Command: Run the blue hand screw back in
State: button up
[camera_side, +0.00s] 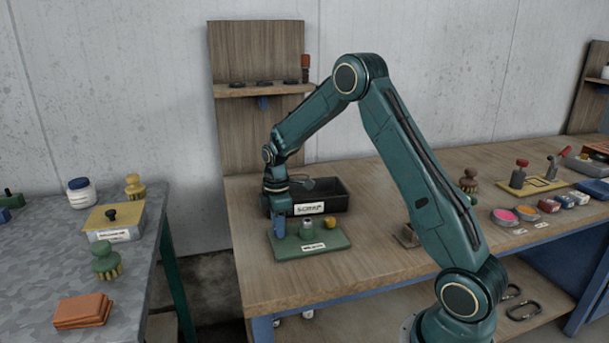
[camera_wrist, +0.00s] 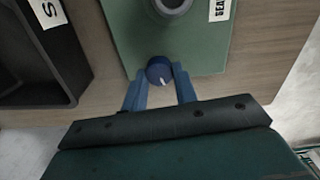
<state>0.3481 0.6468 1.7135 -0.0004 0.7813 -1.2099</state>
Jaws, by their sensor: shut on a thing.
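The blue hand screw (camera_wrist: 159,72) is a round blue knob with a small white mark, at the edge of a green board in the wrist view. My gripper (camera_wrist: 160,84) has its two blue fingers on either side of the knob, shut on it. In the side view my gripper (camera_side: 278,222) points down at the left end of the green board (camera_side: 325,240), and the screw is hard to tell apart from the fingers there. The screw's thread is hidden. On the board, a grey cylinder (camera_side: 307,230) stands in the middle and a yellow knob (camera_side: 330,223) at the right.
A black labelled bin (camera_side: 335,205) stands right behind the green board, close to my wrist. A shelf panel (camera_side: 258,92) rises at the back. The bench (camera_side: 300,284) is clear in front of the board.

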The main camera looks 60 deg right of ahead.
jog(key=m, duration=1)
jog(key=shift+d+m, duration=0.1)
jog(key=shift+m, duration=0.3)
jog(key=m, duration=1)
jog(key=shift+d, duration=0.1)
jog(key=shift+m, duration=0.4)
jog(key=o, duration=1)
jog(key=shift+c, duration=0.2)
jog(key=shift+r, duration=0.1)
notch_tip(320, 180, up, 14)
